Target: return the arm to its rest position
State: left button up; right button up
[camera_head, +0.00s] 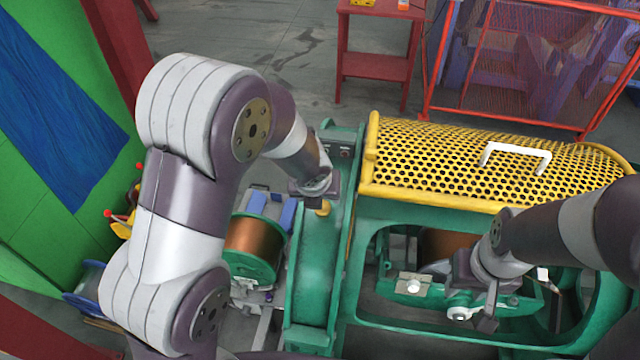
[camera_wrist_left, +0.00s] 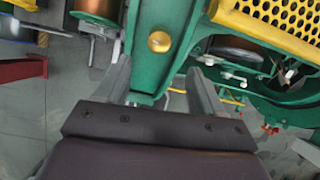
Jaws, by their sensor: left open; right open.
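My left arm comes in from the left, bent over the green machine housing. Its gripper (camera_head: 316,192) is above the housing's top, close to a yellow round knob (camera_head: 323,208). In the left wrist view my left gripper (camera_wrist_left: 160,78) is open and empty, with the yellow knob (camera_wrist_left: 160,41) ahead between its two fingers; contact does not show. My right gripper (camera_head: 488,312) is open, reaching into the strander's green opening under the yellow guard, near a clamp part (camera_head: 413,286). The arm hides part of a copper spool (camera_head: 446,245) there.
The yellow perforated guard (camera_head: 470,155) with a white handle (camera_head: 515,157) covers the machine's back. A copper spool (camera_head: 254,240) sits left of the housing. A red stand (camera_head: 377,66) and a red mesh fence (camera_head: 520,60) stand behind. Grey floor (camera_head: 270,60) is clear at the back.

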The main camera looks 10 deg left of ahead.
pick_arm(q)
jog(key=s+a+f+n+g+b, duration=0.1)
jog(key=s+f+n+b, duration=0.4)
jog(key=n, duration=0.6)
jog(key=s+a+f+n+g+b, duration=0.1)
jog(key=s+a+f+n+b, duration=0.3)
jog(key=n, duration=0.8)
jog(key=s+a+f+n+g+b, duration=0.1)
jog(key=s+a+f+n+b, duration=0.1)
jog(key=s+f+n+b, duration=0.6)
jog(key=f+n+b, duration=0.1)
jog(key=n+b, duration=0.2)
jog(key=shift+s+a+n+g+b, duration=0.25)
jog(key=shift+a+n+g+b, duration=0.05)
jog(key=shift+n+b, duration=0.1)
